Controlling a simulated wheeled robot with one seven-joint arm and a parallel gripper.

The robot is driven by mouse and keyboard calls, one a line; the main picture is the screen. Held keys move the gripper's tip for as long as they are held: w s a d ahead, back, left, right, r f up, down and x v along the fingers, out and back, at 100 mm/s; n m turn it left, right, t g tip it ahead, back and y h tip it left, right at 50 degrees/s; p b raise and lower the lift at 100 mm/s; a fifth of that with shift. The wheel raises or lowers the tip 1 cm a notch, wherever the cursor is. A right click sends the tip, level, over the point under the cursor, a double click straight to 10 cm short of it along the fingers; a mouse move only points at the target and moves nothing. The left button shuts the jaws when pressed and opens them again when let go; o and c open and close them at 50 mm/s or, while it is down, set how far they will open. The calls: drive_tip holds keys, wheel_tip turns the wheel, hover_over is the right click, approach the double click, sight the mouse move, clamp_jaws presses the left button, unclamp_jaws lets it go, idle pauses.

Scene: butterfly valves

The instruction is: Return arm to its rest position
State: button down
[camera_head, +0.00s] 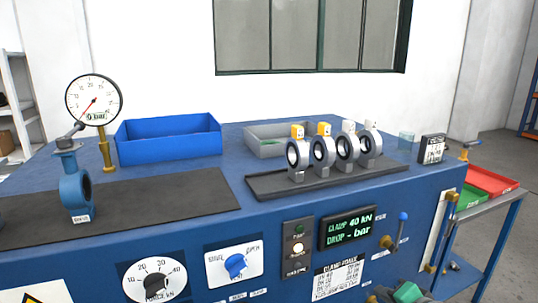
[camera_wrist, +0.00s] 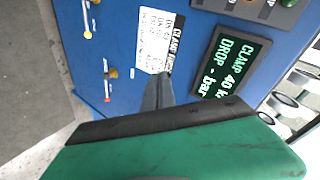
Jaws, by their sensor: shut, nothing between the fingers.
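My gripper (camera_wrist: 157,90) shows in the wrist view as dark fingers closed together, with nothing between them, beyond a green body with a black edge. It is in front of the blue bench panel, close to the clamp label (camera_wrist: 155,42) and the green-lettered display (camera_wrist: 230,62). In the head view only a green and dark part of my arm shows at the bottom right edge, in front of the bench; the fingers cannot be made out there.
The blue bench (camera_head: 225,180) fills the middle. Several ring-shaped valves stand on a dark mat. A blue bin (camera_head: 168,146), a gauge (camera_head: 94,100) and a blue valve body (camera_head: 75,190) are at left. A lever (camera_head: 396,232) sticks out near my arm. A side cart holds red and green trays.

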drive_tip(key=s+a+r+n+g+p, duration=0.1)
drive_tip(key=s+a+n+g+p, duration=0.1)
drive_tip(key=a+n+g+p, duration=0.3)
drive_tip(key=s+a+r+n+p, duration=0.1)
drive_tip(key=s+a+r+n, duration=0.1)
drive_tip(key=a, duration=0.5)
drive_tip(key=s+a+r+n+g+h+p, duration=0.2)
drive_tip(key=s+a+r+n+g+p, duration=0.1)
drive_tip(key=s, duration=0.5)
drive_tip(key=shift+a+r+n+g, duration=0.25)
drive_tip(key=shift+a+n+g, duration=0.05)
drive_tip(key=shift+a+n, duration=0.1)
